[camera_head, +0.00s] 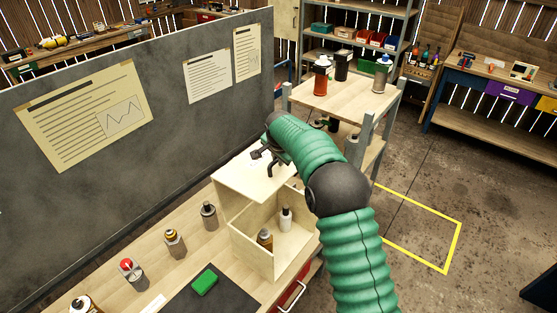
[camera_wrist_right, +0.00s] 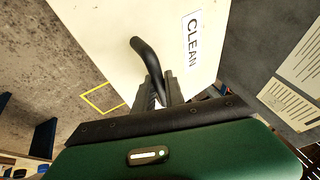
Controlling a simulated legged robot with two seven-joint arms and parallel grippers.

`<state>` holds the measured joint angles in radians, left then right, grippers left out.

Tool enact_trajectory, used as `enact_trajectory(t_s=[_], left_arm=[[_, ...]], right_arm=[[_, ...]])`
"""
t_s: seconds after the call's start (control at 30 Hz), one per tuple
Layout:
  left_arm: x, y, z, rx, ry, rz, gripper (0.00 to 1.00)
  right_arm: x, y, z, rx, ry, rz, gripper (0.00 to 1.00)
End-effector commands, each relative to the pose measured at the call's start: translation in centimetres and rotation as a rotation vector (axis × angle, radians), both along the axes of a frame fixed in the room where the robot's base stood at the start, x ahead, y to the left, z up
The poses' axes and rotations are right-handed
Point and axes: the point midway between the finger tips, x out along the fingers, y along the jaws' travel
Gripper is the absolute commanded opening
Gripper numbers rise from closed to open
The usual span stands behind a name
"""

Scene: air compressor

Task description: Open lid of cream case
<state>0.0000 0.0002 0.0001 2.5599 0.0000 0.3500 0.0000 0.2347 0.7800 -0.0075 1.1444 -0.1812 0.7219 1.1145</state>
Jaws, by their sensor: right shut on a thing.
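The cream case (camera_head: 273,267) stands open on the wooden bench, and a white bottle (camera_head: 286,219) and a brown-topped bottle (camera_head: 265,238) show inside. Its lid (camera_head: 240,182) is raised and tilted away from the opening. In the right wrist view the lid (camera_wrist_right: 110,30) bears a "CLEAN" label and a black curved handle (camera_wrist_right: 146,58). My right gripper (camera_head: 264,158) is at the lid's upper part, and in the wrist view its fingers (camera_wrist_right: 159,88) are shut on the handle. The case's hinge cannot be made out. My left gripper is not in view.
Several spray cans, including a red-topped one (camera_head: 131,272), stand left of the case. A green block (camera_head: 205,281) lies on a dark mat (camera_head: 235,297) in front. A grey partition (camera_head: 150,130) rises behind the bench. A wooden cart (camera_head: 345,98) with cans stands beyond my right arm.

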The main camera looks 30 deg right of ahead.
Motion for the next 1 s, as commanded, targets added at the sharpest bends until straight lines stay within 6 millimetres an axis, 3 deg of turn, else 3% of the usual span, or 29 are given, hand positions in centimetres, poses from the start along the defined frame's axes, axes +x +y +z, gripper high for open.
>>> enact_trajectory(t_s=[0.37,0.4,0.53,1.0], left_arm=[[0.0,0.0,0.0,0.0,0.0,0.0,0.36],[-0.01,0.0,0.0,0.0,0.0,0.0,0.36],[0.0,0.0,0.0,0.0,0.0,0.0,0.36],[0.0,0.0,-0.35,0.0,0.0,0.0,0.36]], right_arm=[[0.11,0.09,-0.12,0.002,0.001,0.001,0.0],[0.12,0.09,-0.13,0.002,0.001,0.001,0.18],[0.09,0.06,-0.11,0.001,0.0,0.0,0.35],[-0.27,0.1,0.29,0.0,0.001,0.0,0.36]])
